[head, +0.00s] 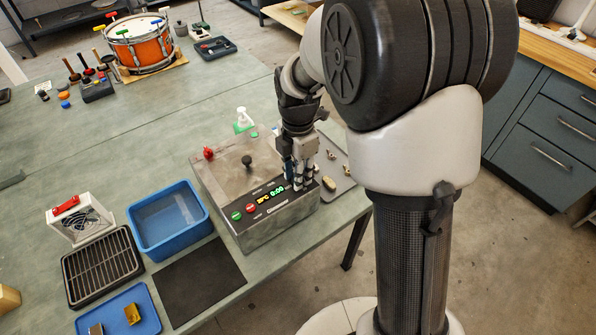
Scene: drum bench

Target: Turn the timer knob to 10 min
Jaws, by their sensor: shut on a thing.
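A grey metal machine (222,190) stands at the table's front edge in the head view. Its front panel has a green button (237,215), a red button (250,207) and a lit display (270,196). The display's green digits look like 0:00; the orange ones beside them are too small to read surely. My gripper (299,185) points down at the right end of this panel, with its fingers shut around the timer knob. The fingers hide the knob, so its pointer and scale cannot be read.
A blue tub (168,220), dark mat (199,282), black rack (102,265) and small fan unit (80,219) stand left of the machine. A tray (341,170) with small parts lies to its right. A black lid knob (247,161) and red knob (208,153) rise from its top.

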